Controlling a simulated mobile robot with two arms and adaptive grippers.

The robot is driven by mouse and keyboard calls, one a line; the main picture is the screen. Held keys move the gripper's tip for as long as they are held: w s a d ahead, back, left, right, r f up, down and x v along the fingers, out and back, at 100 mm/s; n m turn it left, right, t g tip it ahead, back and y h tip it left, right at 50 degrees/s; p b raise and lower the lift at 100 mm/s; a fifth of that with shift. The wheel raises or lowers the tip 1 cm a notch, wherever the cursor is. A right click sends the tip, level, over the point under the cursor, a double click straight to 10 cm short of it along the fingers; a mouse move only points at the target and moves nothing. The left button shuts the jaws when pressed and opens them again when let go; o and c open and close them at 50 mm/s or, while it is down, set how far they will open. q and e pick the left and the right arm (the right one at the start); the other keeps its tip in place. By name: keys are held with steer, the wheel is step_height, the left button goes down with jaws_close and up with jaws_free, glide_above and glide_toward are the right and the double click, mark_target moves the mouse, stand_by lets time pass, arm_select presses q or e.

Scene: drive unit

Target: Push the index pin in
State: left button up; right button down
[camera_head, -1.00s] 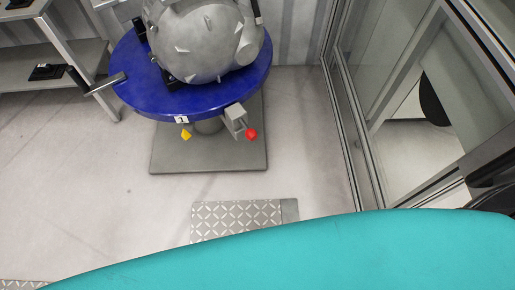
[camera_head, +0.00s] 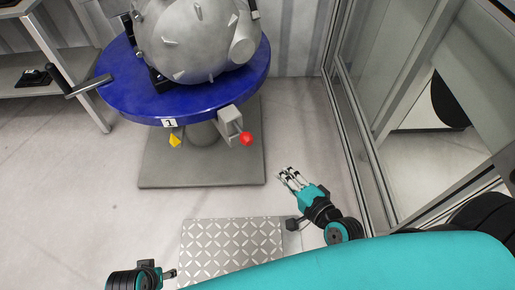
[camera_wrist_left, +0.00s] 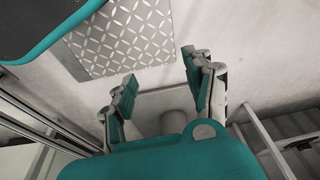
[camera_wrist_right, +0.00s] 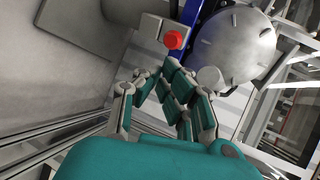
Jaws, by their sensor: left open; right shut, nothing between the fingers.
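The index pin shows as a red knob (camera_head: 247,138) on a grey bracket (camera_head: 230,121) at the front edge of the blue round table (camera_head: 205,105). My right gripper (camera_head: 285,174) is shut and empty, in front of the knob and to its right, apart from it. In the right wrist view the red knob (camera_wrist_right: 174,40) lies just beyond the fingertips (camera_wrist_right: 162,68). My left gripper (camera_head: 173,272) is low at the bottom left, over the floor. The left wrist view shows its fingers (camera_wrist_left: 160,72) spread and empty.
A large grey housing (camera_head: 195,40) stands on the blue table. A yellow pointer (camera_head: 175,140) hangs below the number 1 label, and a handle (camera_head: 88,86) sticks out left. A patterned floor plate (camera_head: 232,245) lies in front. Glazed panels (camera_head: 400,110) stand at the right.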

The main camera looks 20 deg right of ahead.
arm_select(q)
steer(key=w+b+v, duration=0.1)
steer(key=b+v, duration=0.1)
steer(key=v, duration=0.7)
steer(key=shift+r+b, duration=0.15)
steer(key=shift+b, duration=0.15)
arm_select(e)
glide_toward(252, 142)
steer(key=x, duration=0.7)
steer(key=shift+d+f, duration=0.2)
steer(key=shift+f, duration=0.2)
steer(key=w, duration=0.1)
steer(key=w+a+p, duration=0.1)
steer(key=w, duration=0.1)
steer(key=shift+w, duration=0.3)
arm_select(q)
steer(key=x, duration=0.3)
steer(key=shift+w, duration=0.1)
arm_select(e)
steer(key=shift+s, duration=0.1)
